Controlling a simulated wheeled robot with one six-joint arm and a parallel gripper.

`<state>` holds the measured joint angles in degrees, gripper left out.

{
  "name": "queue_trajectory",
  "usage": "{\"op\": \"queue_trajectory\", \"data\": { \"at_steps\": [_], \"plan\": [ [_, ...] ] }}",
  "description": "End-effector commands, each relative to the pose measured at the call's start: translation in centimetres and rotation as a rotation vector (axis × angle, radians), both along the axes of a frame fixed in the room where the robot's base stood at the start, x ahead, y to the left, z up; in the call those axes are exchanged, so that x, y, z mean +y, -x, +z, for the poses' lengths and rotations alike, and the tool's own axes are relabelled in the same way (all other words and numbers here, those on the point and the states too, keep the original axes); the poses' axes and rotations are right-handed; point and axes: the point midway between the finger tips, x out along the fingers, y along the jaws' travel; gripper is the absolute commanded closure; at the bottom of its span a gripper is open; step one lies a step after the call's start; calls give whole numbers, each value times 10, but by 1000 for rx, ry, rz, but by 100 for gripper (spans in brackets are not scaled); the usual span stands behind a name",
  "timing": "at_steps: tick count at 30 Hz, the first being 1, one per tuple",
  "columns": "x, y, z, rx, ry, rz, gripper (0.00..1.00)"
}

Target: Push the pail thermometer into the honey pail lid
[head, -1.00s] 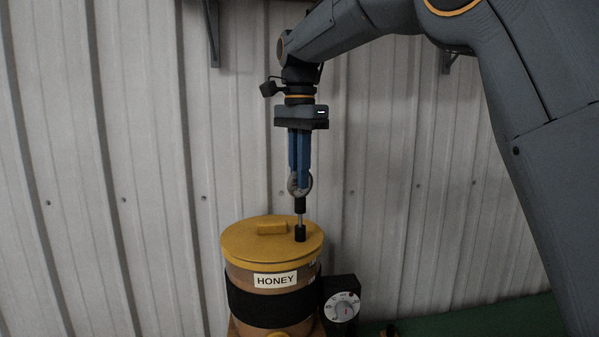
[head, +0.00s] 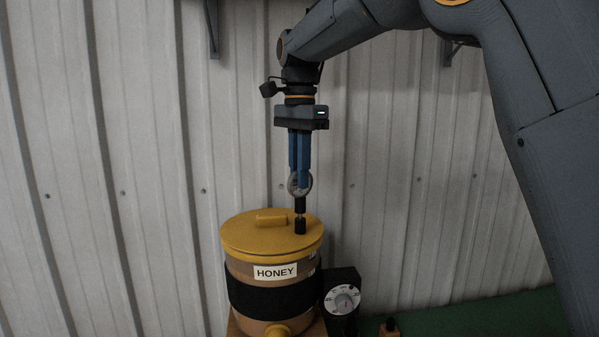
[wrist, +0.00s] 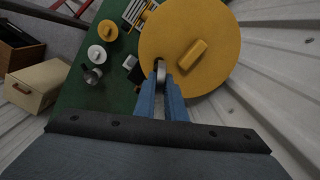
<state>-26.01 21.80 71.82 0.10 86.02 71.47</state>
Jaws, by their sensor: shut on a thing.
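The honey pail (head: 262,300) stands upright with a yellow lid (head: 245,238) on it. A black fitting (head: 300,227) stands up from the lid near its right edge. The pail thermometer (head: 300,204) is upright above the fitting, with a grey ring at its top and a black collar below. A short bit of bare metal stem shows between collar and fitting. My gripper (head: 300,178) is shut on the ring, its blue fingers pointing down. In the wrist view the fingers (wrist: 162,82) reach the edge of the lid (wrist: 215,55) and hide most of the thermometer.
A black box with a white dial (head: 342,300) stands right of the pail. A green surface (head: 480,318) extends right. The wrist view shows a cream box (wrist: 38,86) and several small items on the green. A ribbed metal wall (head: 120,150) is close behind.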

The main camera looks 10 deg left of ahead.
Motion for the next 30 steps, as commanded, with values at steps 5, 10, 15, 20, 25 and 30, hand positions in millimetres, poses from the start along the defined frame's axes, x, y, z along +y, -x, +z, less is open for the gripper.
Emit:
{"op": "queue_trajectory", "data": {
  "at_steps": [5, 10, 15, 20, 25, 30],
  "plan": [
    [0, 0, -3, 0, 0, 0, 100],
    [0, 0, -3, 0, 0, 0, 100],
    [0, 0, -3, 0, 0, 0, 70],
    [0, 0, -3, 0, 0, 0, 68],
    [0, 0, -2, 0, 0, 0, 68],
    [0, 1, 7, 0, 0, 0, 68]
  ]
}}
